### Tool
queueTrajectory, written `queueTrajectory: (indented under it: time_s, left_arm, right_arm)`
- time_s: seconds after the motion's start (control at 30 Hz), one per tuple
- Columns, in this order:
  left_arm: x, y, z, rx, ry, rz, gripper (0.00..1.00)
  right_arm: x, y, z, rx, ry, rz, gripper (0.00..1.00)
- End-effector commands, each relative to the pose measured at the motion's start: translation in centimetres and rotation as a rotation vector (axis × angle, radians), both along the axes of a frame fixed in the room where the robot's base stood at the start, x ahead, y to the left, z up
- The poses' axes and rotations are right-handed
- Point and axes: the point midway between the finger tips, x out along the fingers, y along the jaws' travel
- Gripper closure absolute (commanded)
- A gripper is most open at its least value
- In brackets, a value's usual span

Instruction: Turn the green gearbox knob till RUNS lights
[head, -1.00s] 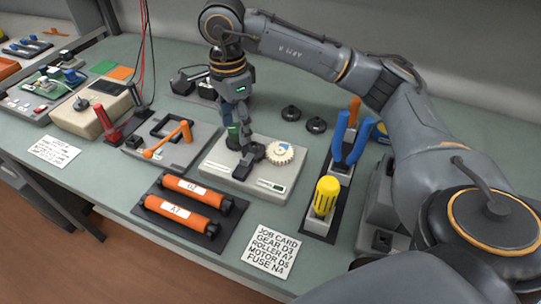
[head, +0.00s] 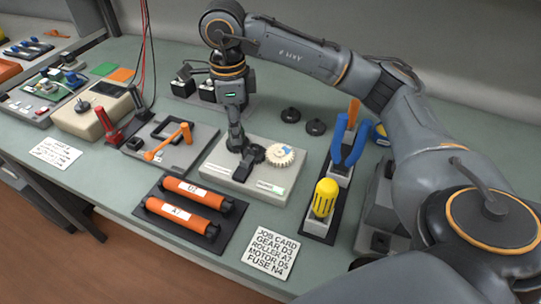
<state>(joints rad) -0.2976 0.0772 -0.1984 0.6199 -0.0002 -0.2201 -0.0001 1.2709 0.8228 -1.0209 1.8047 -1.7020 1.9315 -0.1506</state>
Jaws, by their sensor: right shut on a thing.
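The gearbox is a pale grey box (head: 214,170) in the middle of the bench. A cream gear (head: 281,156) with a blue mark sits on its top right, beside dark parts. My right gripper (head: 237,146) points down at the box's upper left part and is shut on the green knob. The knob is hidden behind the fingers. A small pale green label or lamp (head: 270,188) shows at the box's front right; its text is too small to read. My left gripper is not in view.
Orange rollers (head: 190,199) lie on a dark tray in front. A grey fixture with an orange lever (head: 168,143) stands left. A yellow-handled tool (head: 324,198) and blue pliers (head: 351,146) stand right. A job card (head: 271,254) lies at the front edge.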

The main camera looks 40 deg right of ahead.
Motion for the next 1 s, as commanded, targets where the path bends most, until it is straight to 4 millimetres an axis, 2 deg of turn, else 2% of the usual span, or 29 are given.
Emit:
queueTrajectory:
  time_s: [0.23, 0.5, 0.77, 1.0]
  left_arm:
    - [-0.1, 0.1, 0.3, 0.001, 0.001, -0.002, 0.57]
    - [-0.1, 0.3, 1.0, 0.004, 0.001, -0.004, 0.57]
    - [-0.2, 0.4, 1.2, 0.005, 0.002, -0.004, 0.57]
    - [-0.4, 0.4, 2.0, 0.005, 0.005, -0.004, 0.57]
  right_arm:
    - [0.0, 0.0, 0.1, 0.0, -0.001, -0.15, 0.87]
    - [0.0, 0.0, 0.1, 0.001, -0.001, -0.544, 0.87]
    - [0.0, 0.0, 0.1, 0.001, -0.002, -0.713, 0.87]
    - [0.0, 0.1, 0.1, 0.001, 0.0, -1.049, 0.87]
